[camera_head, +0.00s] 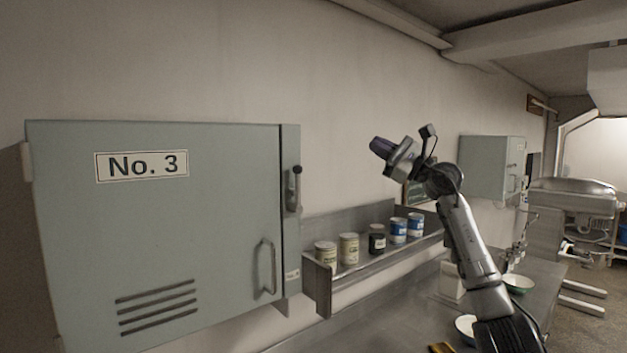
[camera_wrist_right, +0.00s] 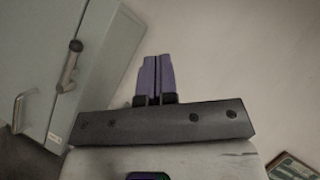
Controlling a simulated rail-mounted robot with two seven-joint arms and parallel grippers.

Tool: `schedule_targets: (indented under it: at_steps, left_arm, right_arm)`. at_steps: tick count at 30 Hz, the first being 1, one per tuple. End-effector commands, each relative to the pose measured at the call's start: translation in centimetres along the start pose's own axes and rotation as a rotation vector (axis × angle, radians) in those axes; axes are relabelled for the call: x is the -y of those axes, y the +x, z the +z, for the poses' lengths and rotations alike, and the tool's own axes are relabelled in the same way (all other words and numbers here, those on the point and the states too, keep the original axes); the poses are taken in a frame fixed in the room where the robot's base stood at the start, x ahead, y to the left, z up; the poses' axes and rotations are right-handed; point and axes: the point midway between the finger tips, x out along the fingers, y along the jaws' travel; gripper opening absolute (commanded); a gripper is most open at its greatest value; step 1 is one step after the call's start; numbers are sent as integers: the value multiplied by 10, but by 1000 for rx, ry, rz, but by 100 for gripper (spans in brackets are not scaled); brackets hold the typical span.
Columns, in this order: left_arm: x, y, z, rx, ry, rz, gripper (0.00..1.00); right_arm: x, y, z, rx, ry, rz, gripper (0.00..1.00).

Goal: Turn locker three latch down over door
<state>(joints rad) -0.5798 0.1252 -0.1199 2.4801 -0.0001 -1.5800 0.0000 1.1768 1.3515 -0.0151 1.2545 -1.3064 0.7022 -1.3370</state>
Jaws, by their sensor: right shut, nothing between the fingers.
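The grey-green locker marked No. 3 (camera_head: 215,225) hangs on the wall at the left of the head view, its door shut flush as far as I can see. Its latch (camera_head: 296,185) sits on the frame strip right of the door, with the dark knob at the top. The latch also shows in the right wrist view (camera_wrist_right: 70,66). A bar handle (camera_head: 265,268) is on the door below it. My right gripper (camera_head: 378,146) is shut and empty, with purple fingers, up in the air to the right of the locker and apart from the latch. My left gripper is not in view.
A wall shelf (camera_head: 340,283) right of the locker carries several cans (camera_head: 377,240). A metal counter (camera_head: 400,310) runs below with bowls (camera_head: 518,283). A second locker (camera_head: 485,166) hangs farther back. The air between gripper and latch looks clear.

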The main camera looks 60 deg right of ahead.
Motion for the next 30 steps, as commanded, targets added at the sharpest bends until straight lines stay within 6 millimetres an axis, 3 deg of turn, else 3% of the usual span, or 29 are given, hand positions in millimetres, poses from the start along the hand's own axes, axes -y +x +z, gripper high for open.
schedule_targets:
  at_steps: [6, 12, 19, 30]
  left_arm:
    - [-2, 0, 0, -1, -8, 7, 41]
    - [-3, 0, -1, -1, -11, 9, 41]
    - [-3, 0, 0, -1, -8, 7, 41]
    - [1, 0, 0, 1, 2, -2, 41]
  right_arm:
    - [-46, -9, -24, -93, -352, 316, 0]
    - [-71, -20, -32, -59, -574, 503, 0]
    - [-73, -21, -32, -25, -695, 526, 0]
    - [-73, -21, -32, -20, -713, 525, 0]
